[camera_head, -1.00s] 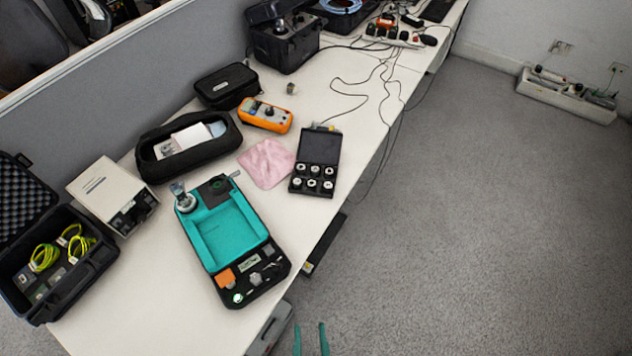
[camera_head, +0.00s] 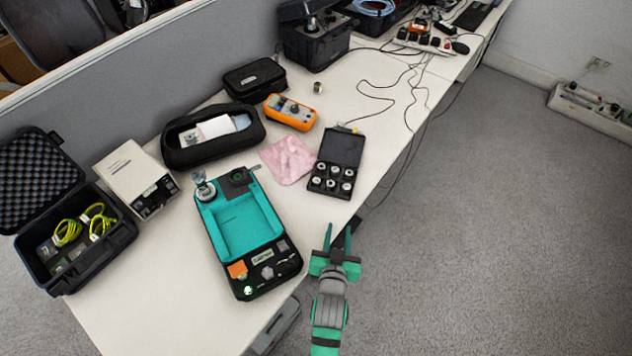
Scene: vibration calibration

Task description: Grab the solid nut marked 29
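An open black case (camera_head: 341,148) with several round metal nuts (camera_head: 334,178) in its lower half lies on the table, right of the pink cloth. Marks on the nuts are too small to read, so I cannot tell which one is marked 29. My gripper (camera_head: 338,230) is green and grey.
A teal tray case (camera_head: 232,226) with small parts stands left of my gripper. Cables (camera_head: 376,98) run behind the case.

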